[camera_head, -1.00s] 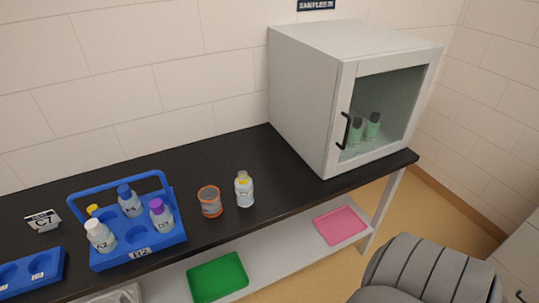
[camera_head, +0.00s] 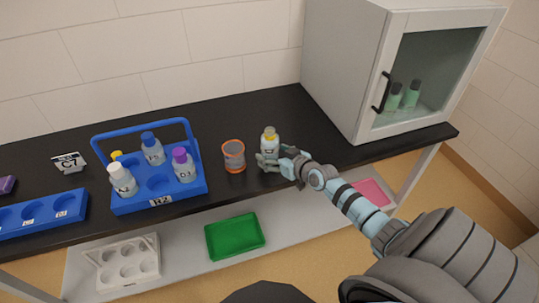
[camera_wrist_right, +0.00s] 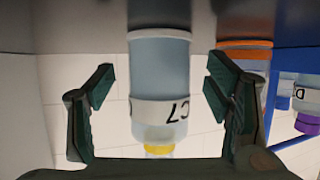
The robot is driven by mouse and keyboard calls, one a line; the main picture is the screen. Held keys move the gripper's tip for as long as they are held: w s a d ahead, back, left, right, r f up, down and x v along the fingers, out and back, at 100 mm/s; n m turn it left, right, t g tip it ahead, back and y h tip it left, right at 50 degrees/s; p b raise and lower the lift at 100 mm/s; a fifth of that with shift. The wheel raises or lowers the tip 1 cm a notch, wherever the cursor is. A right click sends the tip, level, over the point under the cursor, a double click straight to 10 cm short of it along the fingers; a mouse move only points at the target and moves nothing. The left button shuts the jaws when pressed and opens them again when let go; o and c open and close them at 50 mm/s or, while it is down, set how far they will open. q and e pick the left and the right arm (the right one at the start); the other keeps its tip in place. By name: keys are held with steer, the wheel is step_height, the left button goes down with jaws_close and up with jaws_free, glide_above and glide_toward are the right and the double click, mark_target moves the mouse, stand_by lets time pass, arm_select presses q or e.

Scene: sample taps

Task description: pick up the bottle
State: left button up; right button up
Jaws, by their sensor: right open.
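A clear bottle with a yellow cap (camera_head: 270,138) stands upright on the black bench, just right of an orange-rimmed cup. My right gripper (camera_head: 270,160) is at the bottle, its fingers low around the front of it. In the right wrist view the bottle (camera_wrist_right: 160,85), with a white label reading C7, appears upside down between the two fingers of my right gripper (camera_wrist_right: 160,110). The fingers are open, with a gap on both sides of the bottle. My left gripper is not in view.
The orange-rimmed cup (camera_head: 233,157) stands close left of the bottle. A blue carrier (camera_head: 160,200) with several bottles is further left. A white glass-door cabinet (camera_head: 345,70) stands at the right. A green tray (camera_head: 235,237) lies on the lower shelf.

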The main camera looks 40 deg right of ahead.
steer(key=shift+w+f+b, duration=0.4)
steer(key=shift+w+f, duration=0.2)
steer(key=shift+w, duration=0.65)
steer(key=shift+r, duration=0.1)
steer(key=c, duration=1.5)
steer(key=shift+o, duration=0.2)
steer(key=shift+r, duration=0.1)
